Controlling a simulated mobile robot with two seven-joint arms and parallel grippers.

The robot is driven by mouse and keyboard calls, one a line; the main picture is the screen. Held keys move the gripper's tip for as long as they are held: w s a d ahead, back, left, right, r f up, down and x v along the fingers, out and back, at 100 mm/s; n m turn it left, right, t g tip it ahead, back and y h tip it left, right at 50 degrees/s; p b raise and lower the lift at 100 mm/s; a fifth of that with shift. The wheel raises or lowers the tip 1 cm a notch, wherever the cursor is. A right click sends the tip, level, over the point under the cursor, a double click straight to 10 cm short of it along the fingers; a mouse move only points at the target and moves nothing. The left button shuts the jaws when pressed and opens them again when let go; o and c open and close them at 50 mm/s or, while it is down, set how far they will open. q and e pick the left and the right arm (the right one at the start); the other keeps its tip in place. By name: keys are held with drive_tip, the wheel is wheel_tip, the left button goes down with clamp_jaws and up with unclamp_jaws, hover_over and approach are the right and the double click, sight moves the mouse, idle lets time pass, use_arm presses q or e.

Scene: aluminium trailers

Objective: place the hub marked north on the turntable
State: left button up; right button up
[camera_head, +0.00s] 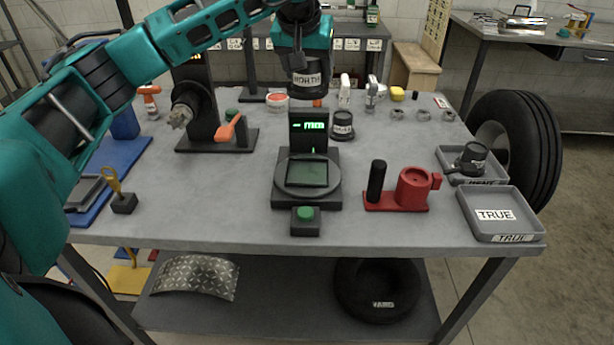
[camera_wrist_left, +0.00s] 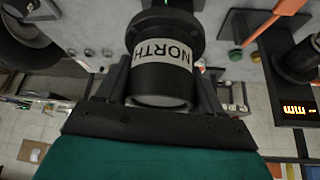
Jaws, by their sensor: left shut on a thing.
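The hub marked NORTH (camera_head: 307,80) is a dark cylinder with a white label, and it hangs in the air above the table. My left gripper (camera_head: 305,62) is shut on it. In the left wrist view the hub (camera_wrist_left: 163,62) sits between the two fingers, its label upside down. The turntable (camera_head: 307,172) is a round grey disc with a dark square centre, on a black base with a green-lit display (camera_head: 309,128) behind it. The turntable is bare, below and in front of the held hub. My right gripper is not in view.
A green button box (camera_head: 305,220) stands in front of the turntable. A red fixture (camera_head: 412,188) is to its right, a TRUE tray (camera_head: 500,214) farther right. Another labelled hub (camera_head: 342,126) stands behind the display. A black stand with an orange handle (camera_head: 228,130) is at left.

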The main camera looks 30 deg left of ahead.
use_arm(q)
wheel_tip(320, 180, down, 20)
drive_tip(key=shift+r, duration=0.15)
idle(0.5)
drive_tip(key=shift+b, duration=0.3)
drive_tip(key=o, duration=1.7)
drive_tip(key=shift+s+f, duration=0.1)
drive_tip(key=shift+f, duration=0.15)
drive_tip(key=shift+c, duration=0.2)
drive_tip(key=shift+r, duration=0.1)
